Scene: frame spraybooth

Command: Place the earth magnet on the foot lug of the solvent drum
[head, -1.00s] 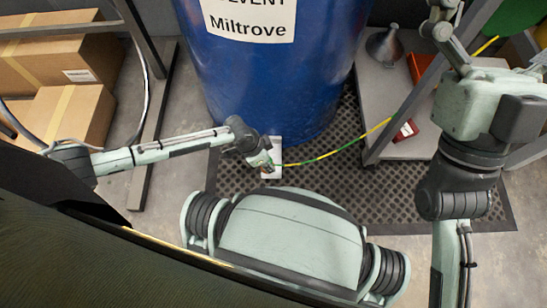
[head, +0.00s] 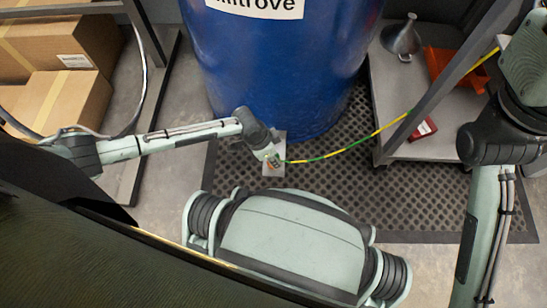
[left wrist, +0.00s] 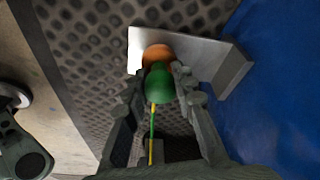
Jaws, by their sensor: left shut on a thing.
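The solvent drum (head: 290,75) is large and blue and stands upright on the mat in the head view. Its foot lug (head: 270,174) is a pale metal plate at its base; it shows as a grey plate (left wrist: 225,66) beside the blue wall in the left wrist view. My left gripper (head: 272,158) is over the lug, shut on the earth magnet (left wrist: 159,82), which has a green body and an orange end. The orange end overlaps the plate in view; I cannot tell if they touch. My right gripper is out of view.
A green-yellow cable (head: 345,149) runs from the magnet to the right. A grey shelf (head: 390,95) holds a funnel (head: 402,40), an orange bin (head: 450,68) and a red box (head: 424,129). Cartons (head: 60,105) and a rack post stand left. A perforated black mat (head: 350,195) lies below.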

